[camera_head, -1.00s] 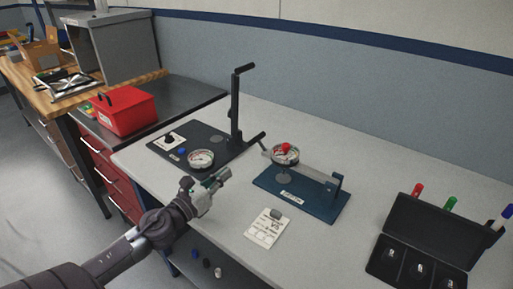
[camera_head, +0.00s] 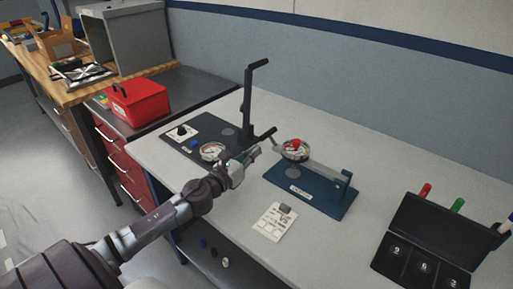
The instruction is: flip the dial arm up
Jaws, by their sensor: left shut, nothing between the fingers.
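The dial arm is a grey bar (camera_head: 325,171) lying low across a blue base plate (camera_head: 318,197). My left gripper (camera_head: 255,152) is shut and empty. In the picture it is just left of the dial, beside the end of a black lever (camera_head: 265,135). I cannot tell whether it touches the lever. My right gripper is not in view.
A black plate with a tall black post (camera_head: 247,100), a knob and a gauge (camera_head: 212,151) stands left of the blue plate. A white card (camera_head: 273,223) lies in front. A black box (camera_head: 430,235) with coloured markers is at the right. A red box (camera_head: 138,100) stands on the left cabinet.

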